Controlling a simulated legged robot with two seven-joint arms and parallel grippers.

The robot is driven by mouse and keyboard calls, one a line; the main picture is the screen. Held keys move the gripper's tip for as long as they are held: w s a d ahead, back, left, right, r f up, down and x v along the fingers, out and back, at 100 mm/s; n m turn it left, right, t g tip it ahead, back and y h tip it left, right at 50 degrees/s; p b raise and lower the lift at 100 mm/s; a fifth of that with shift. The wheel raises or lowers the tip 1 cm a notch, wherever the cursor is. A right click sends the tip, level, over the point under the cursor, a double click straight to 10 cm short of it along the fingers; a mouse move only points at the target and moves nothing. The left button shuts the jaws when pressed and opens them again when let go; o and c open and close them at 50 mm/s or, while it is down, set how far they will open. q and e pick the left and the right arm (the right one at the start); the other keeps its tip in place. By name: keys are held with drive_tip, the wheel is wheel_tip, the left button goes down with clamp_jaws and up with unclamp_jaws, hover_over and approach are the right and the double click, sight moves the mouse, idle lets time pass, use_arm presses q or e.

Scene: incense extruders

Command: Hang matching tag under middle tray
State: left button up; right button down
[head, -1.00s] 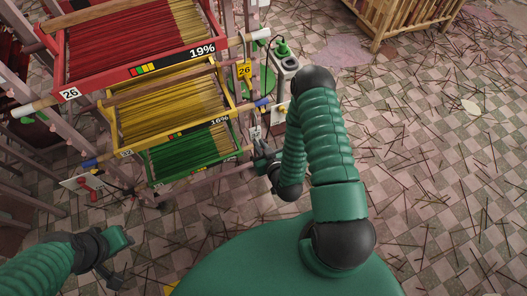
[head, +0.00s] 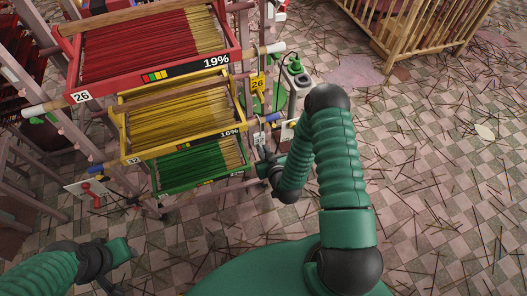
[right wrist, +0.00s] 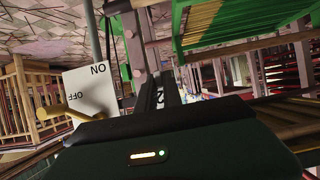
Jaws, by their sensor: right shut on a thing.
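The middle tray (head: 180,117) is yellow, full of yellow sticks, with a 32-like number plate at its left corner and a 16% strip. It hangs between the red tray (head: 150,68), marked 26, and the green tray (head: 205,165). A yellow tag (head: 257,83) reading 26 hangs by the red tray's right end. My right gripper (head: 262,157) is beside the trays' right ends, shut on a small white tag (head: 259,138). The right wrist view shows the tag (right wrist: 160,97) edge-on between the fingers, with a 2 visible. My left gripper (head: 117,265) is low at left; its jaws are unclear.
A panel (right wrist: 90,92) marked ON and OFF with a brass lever stands close to my right gripper. A wooden crate (head: 405,30) is at the back. Sticks litter the tiled floor at right.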

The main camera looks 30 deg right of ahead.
drive_tip(key=c, duration=1.4)
unclamp_jaws()
drive_tip(key=o, duration=0.3)
drive_tip(key=s+a, duration=0.2)
drive_tip(key=s, duration=0.6)
drive_tip(key=shift+s+p, duration=0.35)
drive_tip(key=shift+s, duration=0.05)
